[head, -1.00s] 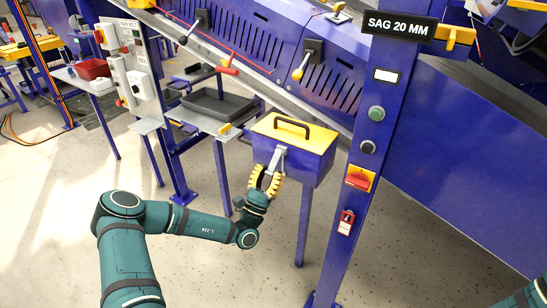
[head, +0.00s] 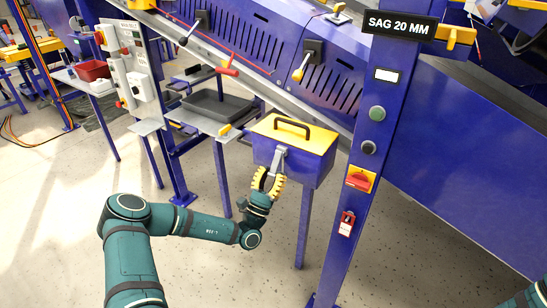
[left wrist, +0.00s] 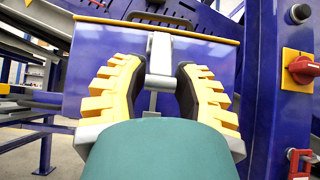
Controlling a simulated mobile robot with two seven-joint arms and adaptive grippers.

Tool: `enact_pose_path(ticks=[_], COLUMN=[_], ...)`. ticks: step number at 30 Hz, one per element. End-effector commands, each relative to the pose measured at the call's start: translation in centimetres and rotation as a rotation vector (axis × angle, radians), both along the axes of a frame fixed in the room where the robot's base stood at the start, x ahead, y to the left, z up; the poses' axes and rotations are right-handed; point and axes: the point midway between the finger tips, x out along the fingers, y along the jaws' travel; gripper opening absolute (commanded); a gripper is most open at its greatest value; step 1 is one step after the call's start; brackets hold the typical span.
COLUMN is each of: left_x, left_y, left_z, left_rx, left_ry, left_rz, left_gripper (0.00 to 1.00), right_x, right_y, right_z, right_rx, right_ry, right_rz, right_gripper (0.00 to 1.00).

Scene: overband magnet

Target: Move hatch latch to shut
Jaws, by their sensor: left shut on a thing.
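The hatch latch (head: 279,161) is a light grey lever on the front of a blue box (head: 309,170) with a yellow lid (head: 276,134). In the left wrist view the latch (left wrist: 160,55) hangs down from its pivot near the lid's edge. My left gripper (head: 270,177) has yellow ribbed fingers and is shut on the lower part of the latch. The wrist view shows the fingers (left wrist: 161,80) on either side of it. The latch's lower end is partly hidden between them. My right gripper is out of view.
A blue post (head: 365,150) right of the box carries a red rotary switch (head: 360,179), buttons and a red padlock (head: 346,222). A black handle (head: 293,126) stands on the lid. A dark tray (head: 217,106) is at the left. Floor below the box is open.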

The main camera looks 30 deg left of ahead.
Motion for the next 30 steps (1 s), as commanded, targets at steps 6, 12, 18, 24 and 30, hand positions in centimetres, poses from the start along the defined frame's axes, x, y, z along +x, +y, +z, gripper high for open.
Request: enact_pose_path(ticks=[6, 12, 18, 24, 30], left_x=[0.8, 1.6, 1.6, 1.9, 3.0], left_y=[-0.2, -0.3, -0.2, -0.3, -0.4], left_z=[-0.9, -1.3, -1.3, -1.4, -1.7], left_rx=[0.0, -0.001, -0.001, 0.001, 0.001], left_ry=[0.009, 0.009, 0.01, 0.01, 0.011], left_rz=[-0.002, -0.003, -0.003, -0.003, -0.003], left_gripper=[0.0, 0.0, 0.0, 0.0, 0.0], right_x=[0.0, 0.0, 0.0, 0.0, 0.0], right_y=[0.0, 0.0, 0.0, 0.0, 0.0], right_z=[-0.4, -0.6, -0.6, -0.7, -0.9], right_rx=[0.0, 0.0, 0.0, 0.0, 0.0], right_ry=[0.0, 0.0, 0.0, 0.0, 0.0], right_rz=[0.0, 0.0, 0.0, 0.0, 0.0], right_gripper=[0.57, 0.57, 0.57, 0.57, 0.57])
